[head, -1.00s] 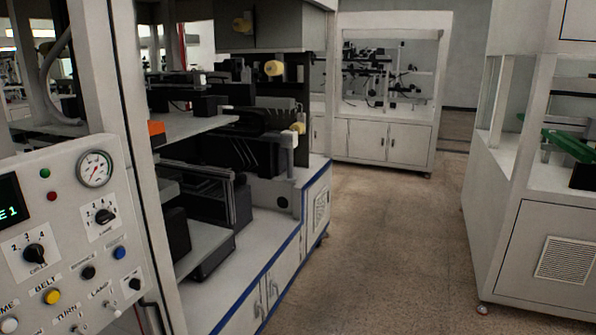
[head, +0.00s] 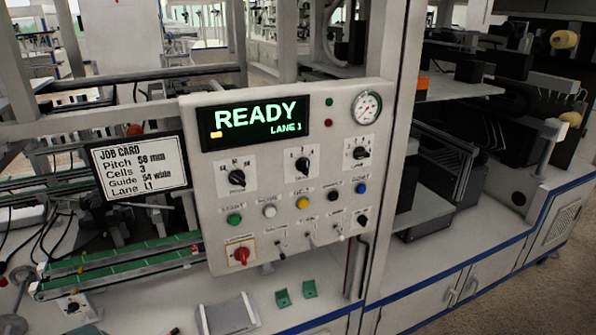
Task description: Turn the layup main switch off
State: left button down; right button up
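A white control panel (head: 212,210) stands in the middle of the head view. At its lower left is a red rotary knob (head: 241,254) on a yellow and red plate, the likely main switch; its label is too small to read. The knob's handle looks about upright. The panel's display (head: 254,122) is lit and reads READY, LANE 1. Neither of my grippers is in view.
The panel also carries black selector knobs (head: 303,166), coloured buttons (head: 302,203), small toggles and a gauge (head: 366,107). A job card (head: 139,168) hangs at its left. A green conveyor (head: 120,262) runs below the card. Green brackets (head: 283,298) lie on the bench.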

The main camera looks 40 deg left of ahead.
aim_at(241, 255)
jog(key=u, duration=1.8)
jog(key=l+u, duration=0.7)
jog(key=l, duration=0.75)
jog(key=k+l+u, duration=0.15)
jog(key=l, duration=0.8)
jog(key=k+l+u, duration=0.1)
jog(key=l, duration=0.35)
